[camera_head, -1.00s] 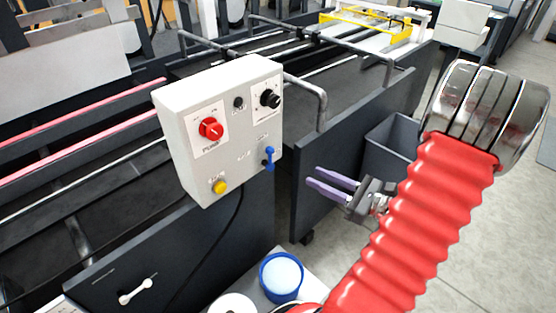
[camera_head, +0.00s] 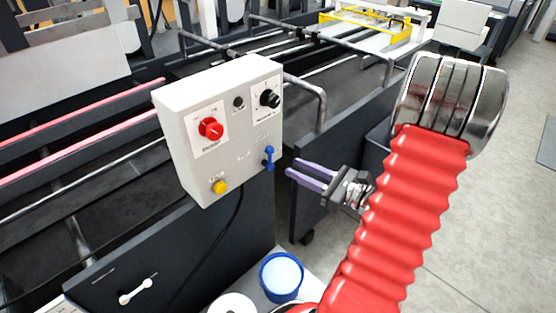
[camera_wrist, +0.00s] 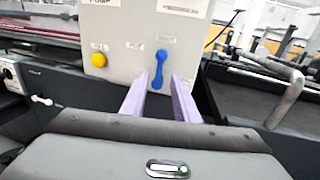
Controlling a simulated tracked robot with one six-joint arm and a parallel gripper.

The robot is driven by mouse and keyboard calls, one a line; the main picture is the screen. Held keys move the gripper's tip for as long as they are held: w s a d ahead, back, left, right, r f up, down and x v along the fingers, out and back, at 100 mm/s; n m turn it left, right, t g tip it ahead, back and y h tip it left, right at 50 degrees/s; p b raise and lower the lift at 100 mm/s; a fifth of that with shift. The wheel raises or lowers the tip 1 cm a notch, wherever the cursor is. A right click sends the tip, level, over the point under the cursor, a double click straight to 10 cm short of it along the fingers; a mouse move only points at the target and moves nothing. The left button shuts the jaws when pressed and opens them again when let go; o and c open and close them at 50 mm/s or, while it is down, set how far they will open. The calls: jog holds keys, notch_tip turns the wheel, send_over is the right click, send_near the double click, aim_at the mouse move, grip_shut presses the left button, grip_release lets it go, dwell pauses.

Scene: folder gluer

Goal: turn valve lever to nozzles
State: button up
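The blue valve lever (camera_head: 269,158) is on the lower right of the white control box (camera_head: 222,128). In the wrist view the lever (camera_wrist: 159,70) hangs roughly upright, its knob at the top. My gripper (camera_head: 293,174) has two purple fingers and is open. It is just right of the lever and a little below it in the head view, apart from it. In the wrist view the gripper (camera_wrist: 160,100) has one finger on each side of the lever's lower end, with the lever beyond the tips. The labels near the lever are too blurred to read.
The box also carries a red knob (camera_head: 210,129), a black knob (camera_head: 269,98) and a yellow button (camera_head: 220,187). A bent metal rail (camera_head: 318,100) stands behind the box on the right. A blue-rimmed tub (camera_head: 281,277) sits below. Open floor lies to the right.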

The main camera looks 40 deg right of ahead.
aim_at(270, 158)
jog(key=x, duration=0.7)
jog(key=shift+w, duration=0.2)
jog(key=shift+c, duration=0.5)
grip_shut()
